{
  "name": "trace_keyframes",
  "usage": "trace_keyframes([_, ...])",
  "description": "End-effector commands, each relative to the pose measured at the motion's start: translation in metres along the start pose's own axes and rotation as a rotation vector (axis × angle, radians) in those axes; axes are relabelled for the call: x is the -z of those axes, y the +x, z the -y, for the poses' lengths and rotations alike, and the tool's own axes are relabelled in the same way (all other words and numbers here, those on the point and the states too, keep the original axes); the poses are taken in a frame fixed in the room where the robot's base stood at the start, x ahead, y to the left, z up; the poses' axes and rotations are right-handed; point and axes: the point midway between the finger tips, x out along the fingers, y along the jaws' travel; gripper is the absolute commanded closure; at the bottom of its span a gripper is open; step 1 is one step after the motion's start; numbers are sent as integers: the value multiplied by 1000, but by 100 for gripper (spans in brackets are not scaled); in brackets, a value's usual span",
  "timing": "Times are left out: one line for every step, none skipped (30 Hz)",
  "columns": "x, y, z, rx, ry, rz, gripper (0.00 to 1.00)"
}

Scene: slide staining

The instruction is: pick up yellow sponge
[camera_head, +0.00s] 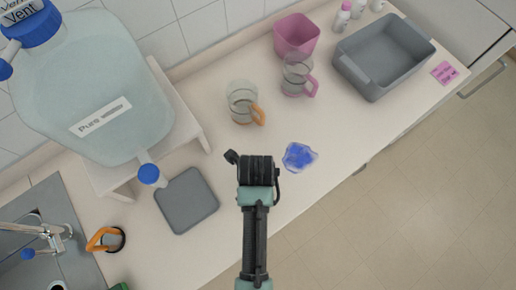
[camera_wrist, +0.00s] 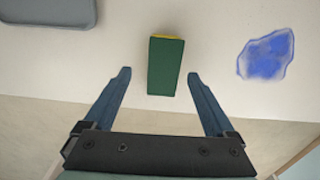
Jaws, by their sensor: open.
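A sponge (camera_wrist: 166,66) with a green upper face and a thin yellow edge at its far end lies on the pale counter in the wrist view. My gripper (camera_wrist: 158,76) is open, with one blue-grey finger on each side of the sponge's near part in the picture. Gaps show between the sponge and both fingers; I cannot tell the height of the fingertips above it. In the head view my arm's end covers that part of the counter, so this sponge and my fingers are hidden there.
A blue stain patch (camera_head: 299,157) lies right of my arm. A grey square pad (camera_head: 187,200) lies left, beside a stand with a large carboy (camera_head: 100,90). Beakers (camera_head: 243,102) (camera_head: 297,75), a pink container (camera_head: 296,35) and a grey bin (camera_head: 380,75) stand behind. The counter's front edge is close.

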Motion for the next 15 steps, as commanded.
trace_keyframes([0,4,2,-2,1,-2,10])
trace_keyframes([0,8,3,-2,1,-2,10])
trace_keyframes([1,13,4,-2,1,-2,10])
trace_keyframes([0,17,4,-2,1,-2,10])
trace_keyframes([1,22,4,-2,1,-2,10])
trace_keyframes([0,26,4,-2,1,-2,10])
trace_keyframes([0,29,4,-2,1,-1,10])
trace_keyframes([0,31,4,-1,1,-1,10])
trace_keyframes([0,34,4,-1,1,0,10])
trace_keyframes([0,35,4,0,1,0,10])
trace_keyframes([0,36,4,0,1,0,10])
trace_keyframes([0,37,4,0,1,0,10])
trace_keyframes([0,37,4,0,1,1,10])
trace_keyframes([0,37,4,0,1,1,10])
trace_keyframes([0,37,4,0,1,1,10])
